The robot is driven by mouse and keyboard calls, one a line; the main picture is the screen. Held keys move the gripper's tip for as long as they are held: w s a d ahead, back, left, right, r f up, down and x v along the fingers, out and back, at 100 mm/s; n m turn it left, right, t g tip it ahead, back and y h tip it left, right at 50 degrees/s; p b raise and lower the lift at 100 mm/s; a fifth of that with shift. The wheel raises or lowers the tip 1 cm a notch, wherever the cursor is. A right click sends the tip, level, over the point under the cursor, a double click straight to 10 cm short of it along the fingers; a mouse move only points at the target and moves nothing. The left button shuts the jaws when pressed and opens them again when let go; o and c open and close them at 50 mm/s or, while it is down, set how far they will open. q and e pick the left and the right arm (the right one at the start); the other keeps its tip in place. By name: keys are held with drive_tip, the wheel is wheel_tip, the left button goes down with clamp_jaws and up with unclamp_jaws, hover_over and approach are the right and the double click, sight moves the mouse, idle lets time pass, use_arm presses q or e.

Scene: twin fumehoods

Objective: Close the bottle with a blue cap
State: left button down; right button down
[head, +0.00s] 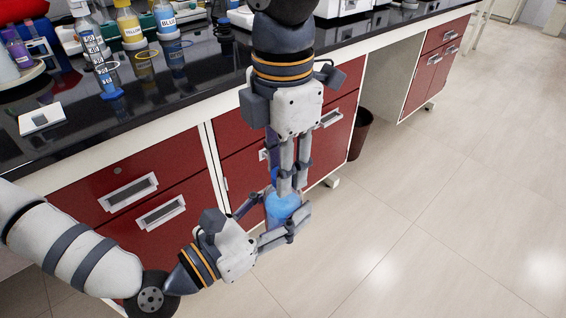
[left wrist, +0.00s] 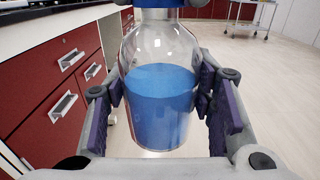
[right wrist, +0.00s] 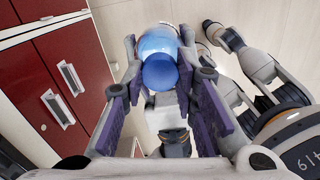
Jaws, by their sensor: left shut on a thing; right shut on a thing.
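A clear bottle (left wrist: 158,100) partly filled with blue liquid stands upright between the fingers of my left gripper (left wrist: 160,92), which is shut on it. In the head view the bottle (head: 284,208) is held off the counter, in front of the red drawers. A blue cap (right wrist: 160,73) sits between the fingers of my right gripper (right wrist: 159,62), which is shut on it from above. In the left wrist view the cap (left wrist: 158,3) is at the bottle's mouth, cut by the top edge. I cannot tell how tightly it sits.
A bin (head: 359,135) stands beside the red drawers (head: 135,195). The floor at right is clear.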

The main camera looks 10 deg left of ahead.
drive_tip(key=m, duration=1.2)
drive_tip(key=shift+m, duration=0.4)
drive_tip(key=m, duration=0.4)
drive_tip(key=shift+m, duration=0.3)
drive_tip(key=c, duration=1.3)
unclamp_jaws()
drive_tip(key=shift+r, duration=0.1)
